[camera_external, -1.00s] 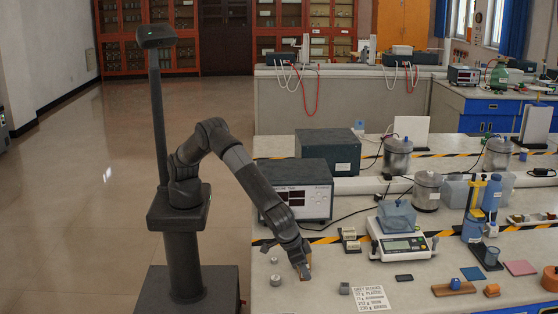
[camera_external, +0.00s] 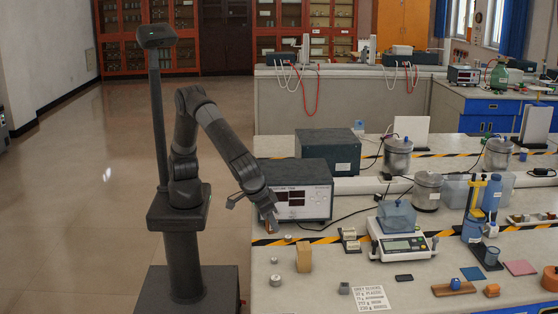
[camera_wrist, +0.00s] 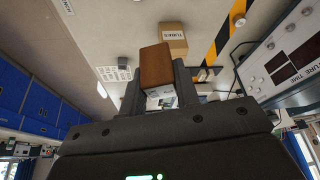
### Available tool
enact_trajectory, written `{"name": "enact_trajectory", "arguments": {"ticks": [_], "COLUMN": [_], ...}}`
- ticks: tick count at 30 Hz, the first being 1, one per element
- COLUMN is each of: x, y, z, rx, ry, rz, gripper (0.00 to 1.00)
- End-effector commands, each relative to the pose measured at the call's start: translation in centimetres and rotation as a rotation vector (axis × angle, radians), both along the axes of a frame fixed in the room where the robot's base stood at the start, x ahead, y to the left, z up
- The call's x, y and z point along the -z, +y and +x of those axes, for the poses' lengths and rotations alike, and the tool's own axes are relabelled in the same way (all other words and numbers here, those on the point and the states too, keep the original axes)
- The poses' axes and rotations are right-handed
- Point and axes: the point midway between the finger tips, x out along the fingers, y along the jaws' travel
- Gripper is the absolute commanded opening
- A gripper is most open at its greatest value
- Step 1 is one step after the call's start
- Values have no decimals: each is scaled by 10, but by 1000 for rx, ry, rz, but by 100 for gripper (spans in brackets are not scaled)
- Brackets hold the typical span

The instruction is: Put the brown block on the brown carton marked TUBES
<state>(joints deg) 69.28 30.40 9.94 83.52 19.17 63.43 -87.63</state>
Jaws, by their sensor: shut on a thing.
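The brown block (camera_wrist: 156,64) is between the two fingers of my gripper (camera_wrist: 158,92) in the wrist view, and the fingers are shut on it. In the external view my gripper (camera_external: 269,220) is raised at the left part of the bench, in front of the grey meter box; a small part of the brown block (camera_external: 271,227) shows at its tip. The light brown carton (camera_external: 304,257) stands upright on the bench, below and right of my gripper, apart from it. In the wrist view the carton (camera_wrist: 173,33) shows its TUBES label beyond the block.
Small metal weights (camera_external: 275,280) stand left of the carton. The meter box (camera_external: 304,190) is close behind my gripper. A balance (camera_external: 400,240) and small label holders (camera_external: 350,240) are to the right. A printed card (camera_external: 371,298) lies at the front.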

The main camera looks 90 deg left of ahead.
Motion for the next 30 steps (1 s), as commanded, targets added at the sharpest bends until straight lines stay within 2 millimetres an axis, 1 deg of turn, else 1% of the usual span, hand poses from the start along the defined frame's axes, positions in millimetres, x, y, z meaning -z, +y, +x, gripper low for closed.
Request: {"name": "enact_trajectory", "arguments": {"ticks": [1, 3, 5, 7, 11, 15, 18, 21, 25, 28, 30], "x": [-7, -13, -15, -12, 4, 23, 36, 46, 52, 57, 64], "y": [8, 16, 21, 26, 34, 43, 49, 54, 56, 57, 57], "z": [0, -1, 1, 8, 32, 63, 84, 99, 109, 111, 111], "rx": [-22, -47, -62, -71, -75, -75, -73, -72, -69, -69, -68], "ry": [0, 0, 0, 1, 1, 1, 2, 1, 0, 0, 1], "rz": [-1, -1, 0, 2, 3, 2, 2, 1, 0, 1, 2], "gripper": [6, 6, 6, 6, 6, 6, 6, 6, 6, 6, 6]}}
